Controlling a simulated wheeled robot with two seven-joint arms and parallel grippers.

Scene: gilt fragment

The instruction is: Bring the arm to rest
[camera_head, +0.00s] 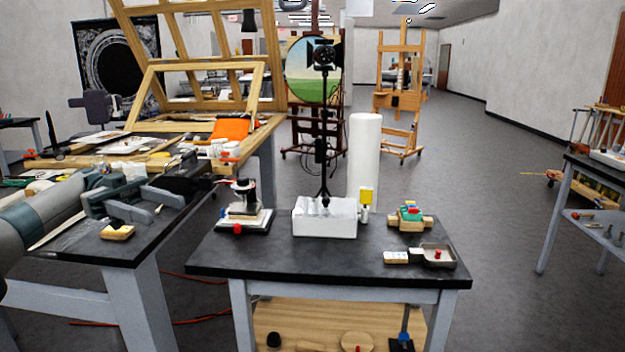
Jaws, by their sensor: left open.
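My left arm comes in from the left above the cluttered workbench. Its left gripper (168,206) is open, with its fingers pointing right, and nothing shows between them. A small gold-tan piece (117,232) lies on the dark bench top (140,250) near its front corner, below the gripper in the picture and apart from the fingers. My right gripper is not in view.
Wooden frames (200,85) stand behind the bench. Open floor (500,170) lies to the right.

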